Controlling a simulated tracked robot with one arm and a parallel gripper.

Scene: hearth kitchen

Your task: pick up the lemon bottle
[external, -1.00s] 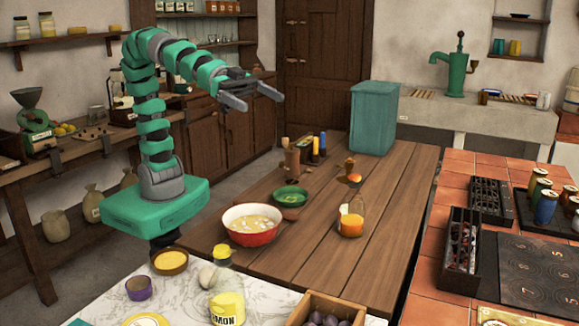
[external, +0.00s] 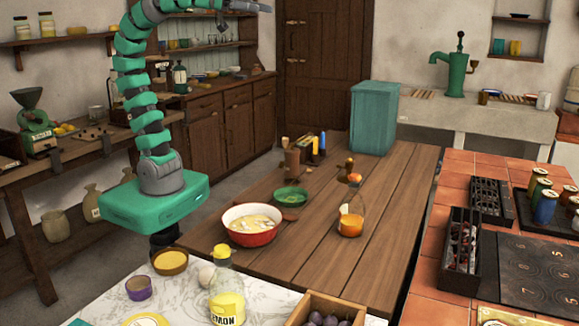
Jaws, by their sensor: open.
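The lemon bottle (external: 226,289) stands upright on the white marble counter at the bottom of the view. It has a yellow cap and a yellow label that reads LEMON. My gripper (external: 262,6) is high up at the top edge of the view, far above and behind the bottle. It is open, and I see nothing between its fingers. The top of my arm is cut off by the frame edge.
A red bowl (external: 251,237) sits on the wooden table behind.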

